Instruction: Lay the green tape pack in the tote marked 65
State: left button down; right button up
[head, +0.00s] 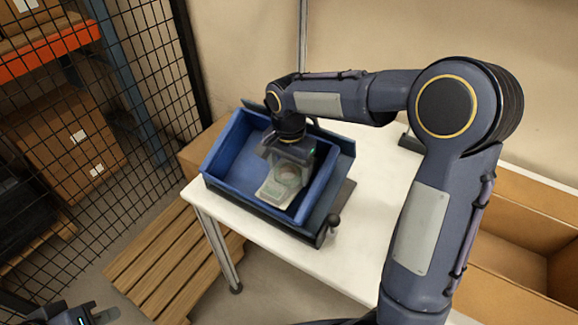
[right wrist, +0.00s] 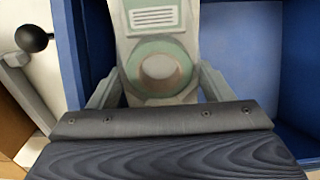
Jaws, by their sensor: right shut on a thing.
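The green tape pack (head: 283,181) is a pale pack with a green ring and a round hub. My right gripper (head: 290,165) is shut on it and holds it inside the blue tote (head: 233,141), toward the tote's right side. In the right wrist view the tape pack (right wrist: 160,60) sits between the two fingers, with a printed label at its far end. Blue tote walls (right wrist: 93,40) show on both sides. I cannot tell whether the pack touches the tote floor. No number on the tote is readable. My left gripper (head: 88,315) is at the bottom left, apart from everything, its jaws partly cut off.
The tote sits in a dark tilted stand with a black knob (head: 334,220) on a white table (head: 370,180). An open cardboard box (head: 520,240) is at the right. A wooden pallet (head: 165,260) and a mesh fence (head: 150,80) are at the left.

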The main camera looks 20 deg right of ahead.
aim_at(289, 171)
jog(key=shift+f, duration=0.1)
jog(key=shift+f+b, duration=0.45)
jog(key=shift+f, duration=0.1)
jog(key=o, duration=1.1)
jog(key=shift+c, duration=0.2)
jog(key=shift+r, duration=0.15)
jog(key=shift+r+p, duration=0.4)
jog(key=shift+p, duration=0.05)
notch_tip(289, 171, up, 12)
jog(key=s+d+n+t+y, duration=0.2)
jog(key=s+d+n+y, duration=0.15)
jog(key=s, duration=0.85)
jog(key=s+a+f+n+t, duration=0.1)
jog(key=s+f+n+t, duration=0.2)
jog(key=s, duration=0.8)
notch_tip(289, 171, down, 4)
jog(key=shift+s+a+f+n+t, duration=0.1)
jog(key=shift+s+a+n+t, duration=0.15)
jog(key=shift+n, duration=0.9)
